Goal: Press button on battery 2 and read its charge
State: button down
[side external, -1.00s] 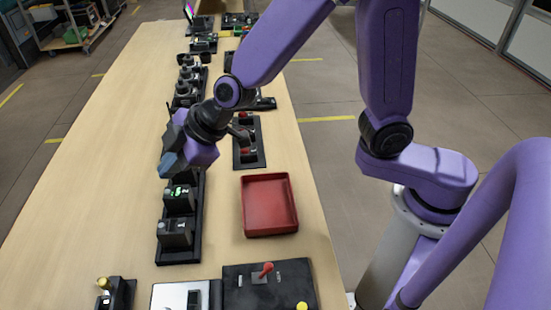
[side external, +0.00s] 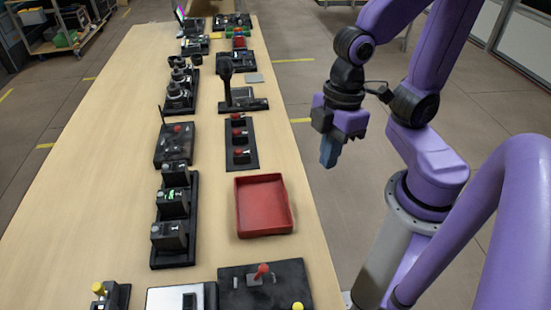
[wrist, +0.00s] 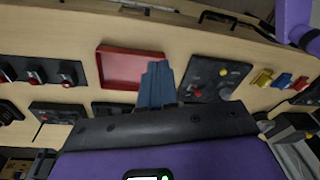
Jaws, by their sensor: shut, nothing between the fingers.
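Three dark batteries stand in a black rack (side external: 157,252) left of the red tray in the side view. The middle one, apparently battery 2 (side external: 170,206), shows a small lit green display; its charge reading is too small to make out. The nearest battery (side external: 167,238) and the farthest battery (side external: 174,174) show no clear green light. My gripper (side external: 328,160) is shut and empty, with blue fingers pointing down. It is by the table's right edge in the picture, well to the right of the batteries. Its blue fingers also show in the wrist view (wrist: 156,78).
The red tray (side external: 238,229) lies between the battery rack and the table's right edge. A panel with red knobs (side external: 243,160), a black box with a red button (side external: 172,157) and a panel with a red lever (side external: 236,276) stand around. The table's left side is clear.

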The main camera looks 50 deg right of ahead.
jog(key=shift+m+h, duration=0.3)
jog(key=shift+h, duration=0.3)
jog(key=d, duration=0.1)
jog(key=s+d, duration=0.2)
jog(key=d, duration=0.1)
jog(key=shift+s+r, duration=0.1)
jog(key=shift+r, duration=0.05)
